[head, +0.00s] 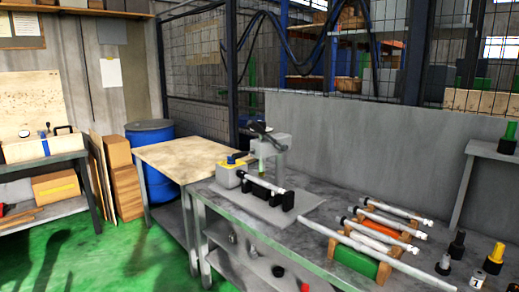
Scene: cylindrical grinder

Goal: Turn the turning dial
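A small grey machine (270,165) stands on the grey metal bench (325,207) in the middle of the head view. It has an upright column with a black lever-like part (262,130) on top. A grey block with a yellow top (231,174) is at its left, and a light rod (263,182) lies across black supports in front. I cannot make out which part is the turning dial; it may be too small or hidden. Neither of my grippers shows in the head view.
Several metal rods (397,210) lie on a rack at the bench's right, near black tool holders (455,245). A wooden-topped table (185,155) adjoins the bench at the left, with a blue barrel (150,134) behind. Green floor (140,250) is open at front left.

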